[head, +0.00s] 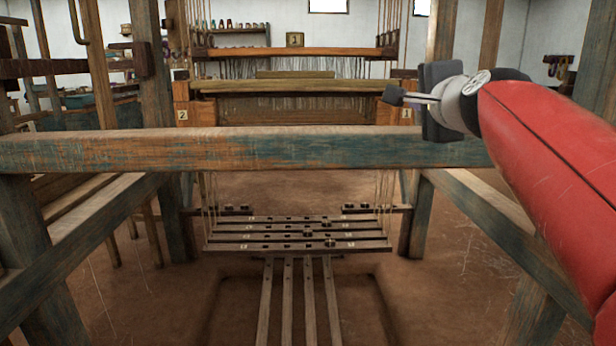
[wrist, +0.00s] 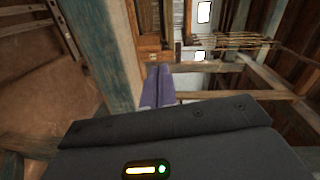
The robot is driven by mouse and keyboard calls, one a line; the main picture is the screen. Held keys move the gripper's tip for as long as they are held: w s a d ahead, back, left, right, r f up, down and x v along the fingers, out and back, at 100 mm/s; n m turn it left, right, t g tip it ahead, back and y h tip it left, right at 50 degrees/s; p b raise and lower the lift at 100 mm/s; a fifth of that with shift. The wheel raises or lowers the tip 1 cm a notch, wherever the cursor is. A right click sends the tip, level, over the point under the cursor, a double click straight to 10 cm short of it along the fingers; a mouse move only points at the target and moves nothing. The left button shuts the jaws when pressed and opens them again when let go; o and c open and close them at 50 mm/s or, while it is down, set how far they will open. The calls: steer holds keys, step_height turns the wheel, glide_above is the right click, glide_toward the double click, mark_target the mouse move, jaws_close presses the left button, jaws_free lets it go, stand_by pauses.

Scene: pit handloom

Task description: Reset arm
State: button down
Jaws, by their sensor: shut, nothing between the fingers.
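My gripper (head: 398,96) is at the upper right of the head view, at the end of my red arm. It points left, above the right end of the loom's front wooden beam (head: 250,148). Its fingers are together and hold nothing. In the wrist view the closed fingers (wrist: 158,88) point away past a worn blue-green wooden post or beam (wrist: 88,50). No object touches the fingertips in either view.
Wooden posts stand left (head: 97,60) and right (head: 441,32). Boxes numbered 2 (head: 182,115) and 1 (head: 405,115) sit behind the beam. Below hang slotted wooden bars (head: 300,237) with treadles (head: 287,300) over a pit. A shelf (head: 238,31) is at the back.

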steer(key=s+a+f+n+g, duration=0.1)
steer(key=s+f+n+g, duration=0.2)
steer(key=s+f+n, duration=0.2)
steer(key=s+a+f+n+g, duration=0.1)
steer(key=s+f+n+g, duration=0.3)
steer(key=s+f, duration=0.8)
steer(key=s+a+f+n+g, duration=0.1)
steer(key=s+f+n+g, duration=0.3)
steer(key=s+f, duration=0.5)
step_height(320, 180, down, 10)
steer(key=n, duration=0.2)
steer(key=shift+s+f+n+h, duration=0.2)
steer(key=shift+f+n+h, duration=0.05)
steer(key=shift+n+h, duration=0.15)
steer(key=shift+a, duration=0.1)
